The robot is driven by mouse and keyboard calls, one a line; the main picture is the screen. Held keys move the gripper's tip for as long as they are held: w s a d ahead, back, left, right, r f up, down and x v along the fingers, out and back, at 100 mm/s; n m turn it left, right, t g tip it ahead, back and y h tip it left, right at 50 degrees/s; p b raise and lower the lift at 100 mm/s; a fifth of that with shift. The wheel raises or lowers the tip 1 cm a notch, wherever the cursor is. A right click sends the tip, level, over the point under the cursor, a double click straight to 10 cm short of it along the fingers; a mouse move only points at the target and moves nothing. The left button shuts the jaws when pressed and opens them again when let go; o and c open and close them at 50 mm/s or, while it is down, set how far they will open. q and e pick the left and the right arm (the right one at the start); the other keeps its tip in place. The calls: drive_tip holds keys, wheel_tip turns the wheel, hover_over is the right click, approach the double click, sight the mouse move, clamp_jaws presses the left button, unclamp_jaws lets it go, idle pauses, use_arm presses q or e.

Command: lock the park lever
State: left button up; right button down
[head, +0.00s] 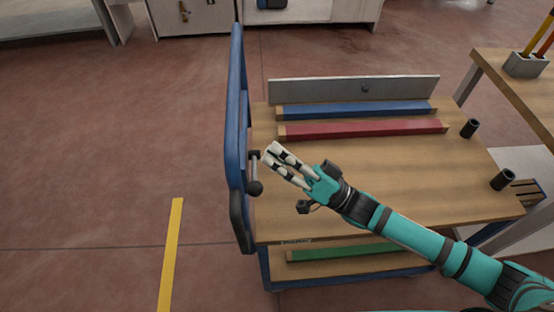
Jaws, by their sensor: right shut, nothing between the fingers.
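The park lever (254,186) is a short dark lever with a round black knob, on the inner side of the cart's blue end frame (236,110). My right gripper (269,154) is shut and empty. Its pale fingertips are just right of the lever's upper part, above the cart's wooden top (370,195). Whether the fingertips touch the lever I cannot tell. My left gripper is not in view.
Blue (355,110) and red (362,130) bars lie on the cart top before a grey upright plate (350,90). A green bar (340,252) lies on the lower shelf. A wooden table (500,75) stands at right. Open floor lies left.

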drive_tip(key=b+v, duration=0.2)
drive_tip(key=v, duration=0.8)
drive_tip(key=shift+f, duration=0.3)
drive_tip(key=shift+w, duration=0.15)
